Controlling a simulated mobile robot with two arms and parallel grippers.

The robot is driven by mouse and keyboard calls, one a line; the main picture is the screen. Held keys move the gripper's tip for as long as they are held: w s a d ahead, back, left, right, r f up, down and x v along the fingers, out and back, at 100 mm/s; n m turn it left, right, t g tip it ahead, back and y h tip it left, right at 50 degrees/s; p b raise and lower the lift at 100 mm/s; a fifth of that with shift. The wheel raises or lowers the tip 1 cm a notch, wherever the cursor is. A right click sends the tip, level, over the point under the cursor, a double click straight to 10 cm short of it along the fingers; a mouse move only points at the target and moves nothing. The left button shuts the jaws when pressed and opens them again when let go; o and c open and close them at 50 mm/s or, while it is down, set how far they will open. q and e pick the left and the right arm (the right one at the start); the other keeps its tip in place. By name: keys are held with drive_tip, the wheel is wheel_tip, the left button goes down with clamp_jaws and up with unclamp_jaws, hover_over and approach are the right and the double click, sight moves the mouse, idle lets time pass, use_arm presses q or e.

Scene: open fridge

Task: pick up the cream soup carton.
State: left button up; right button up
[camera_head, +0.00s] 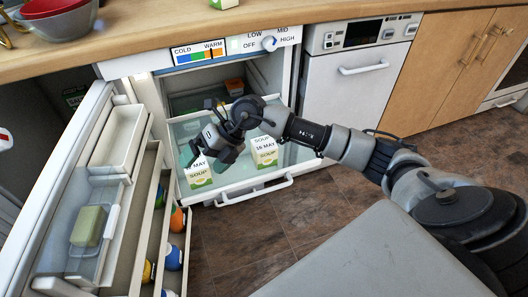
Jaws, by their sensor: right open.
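Two cream and green cartons marked SOUP stand on the glass shelf (235,174) of the open fridge. The left carton (199,177) is at the front left, its top partly hidden by my right gripper. The right carton (264,152) reads "16 MAY SOUP" and stands beneath my right forearm. My right gripper (209,149) is open and reaches in from the right, just above and in front of the left carton. I cannot tell whether it touches the carton. My left gripper is not in view.
The open fridge door (75,215) on the left has racks with a butter dish (88,226) and several colourful items. A white dishwasher (357,75) stands to the right.

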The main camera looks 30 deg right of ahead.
drive_tip(key=w+d+g+h, duration=0.1)
drive_tip(key=w+d+h, duration=0.1)
drive_tip(key=d+h, duration=0.65)
drive_tip(key=m, duration=0.2)
hover_over(263, 143)
drive_tip(key=shift+s+a+r+g+h, duration=0.1)
drive_tip(key=shift+r+g+h, duration=0.15)
drive_tip(key=shift+g, duration=0.15)
drive_tip(key=shift+f, duration=0.3)
wheel_tip(263, 143, down, 5)
drive_tip(key=shift+r+b, duration=0.15)
drive_tip(key=shift+b, duration=0.5)
drive_tip(key=f, duration=0.1)
drive_tip(key=f+b, duration=0.1)
drive_tip(key=f, duration=0.2)
drive_tip(key=shift+d+f, duration=0.25)
drive_tip(key=shift+f, duration=0.4)
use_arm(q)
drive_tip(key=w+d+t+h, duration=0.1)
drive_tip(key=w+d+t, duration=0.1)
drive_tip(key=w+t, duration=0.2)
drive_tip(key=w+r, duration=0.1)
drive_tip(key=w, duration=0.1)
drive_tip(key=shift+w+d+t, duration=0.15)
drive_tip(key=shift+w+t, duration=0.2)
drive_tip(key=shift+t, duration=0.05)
use_arm(e)
drive_tip(key=shift+c, duration=0.5)
